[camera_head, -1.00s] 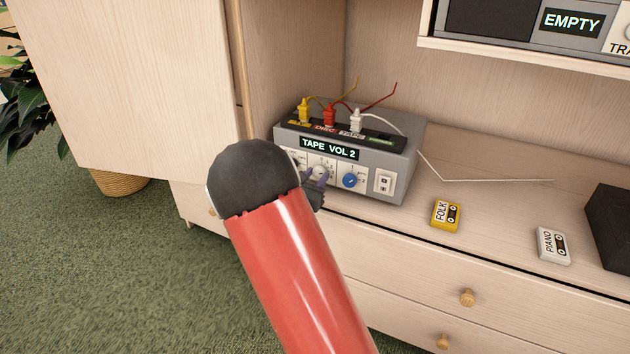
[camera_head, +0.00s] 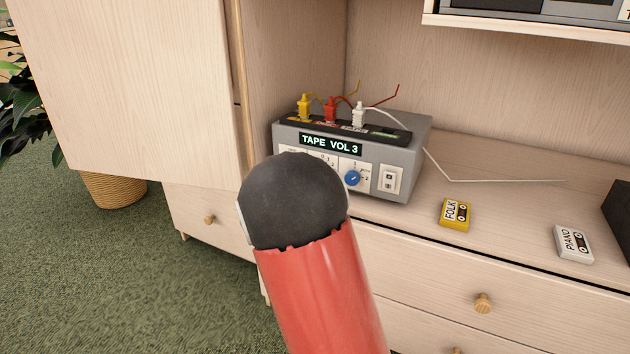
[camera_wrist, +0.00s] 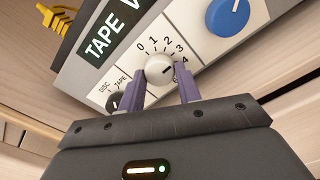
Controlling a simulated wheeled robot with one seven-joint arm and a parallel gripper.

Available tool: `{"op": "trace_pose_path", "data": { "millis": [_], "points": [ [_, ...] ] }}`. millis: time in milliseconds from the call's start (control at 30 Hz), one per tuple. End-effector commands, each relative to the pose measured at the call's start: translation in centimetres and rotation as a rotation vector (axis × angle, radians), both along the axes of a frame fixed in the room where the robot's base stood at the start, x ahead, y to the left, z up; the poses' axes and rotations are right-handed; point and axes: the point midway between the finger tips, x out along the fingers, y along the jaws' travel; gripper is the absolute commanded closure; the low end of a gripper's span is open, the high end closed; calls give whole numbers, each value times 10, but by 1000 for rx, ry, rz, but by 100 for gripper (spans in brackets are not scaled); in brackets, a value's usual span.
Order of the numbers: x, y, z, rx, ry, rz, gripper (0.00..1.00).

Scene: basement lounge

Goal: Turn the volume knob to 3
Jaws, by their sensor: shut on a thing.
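The grey amplifier (camera_head: 405,160) stands on the cabinet, and its display (camera_head: 331,145) reads "TAPE VOL 3". In the wrist view the white volume knob (camera_wrist: 160,68) sits in a scale marked 0 to 4, with its pointer toward the 3 side. My gripper (camera_wrist: 160,88) is shut on this knob, one purple finger on each side. In the head view my arm hides the gripper and the knob. A blue knob (camera_head: 352,178) is right of it, also in the wrist view (camera_wrist: 228,14). A dark selector knob (camera_wrist: 114,100) marked DISC and TAPE is left of it.
Yellow, red (camera_head: 331,110) and white plugs with cables stand on top of the amplifier. A white switch (camera_head: 390,180) is at its right. A yellow FOLK cassette (camera_head: 455,215) and a white PIANO cassette (camera_head: 573,244) lie to the right. An open cabinet door (camera_head: 130,90) is at the left.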

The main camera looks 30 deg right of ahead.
Motion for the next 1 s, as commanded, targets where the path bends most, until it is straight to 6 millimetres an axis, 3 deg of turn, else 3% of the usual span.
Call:
{"op": "trace_pose_path", "data": {
  "millis": [300, 333, 467, 767, 1000],
  "points": [
    [0, 0, 0, 2, 1, 0, 89],
    [0, 0, 0, 2, 1, 0, 62],
    [0, 0, 0, 1, 1, 1, 45],
    [-1, 1, 0, 1, 1, 1, 45],
    [-19, 27, 0, 2, 2, 5, 45]
  ]
}}
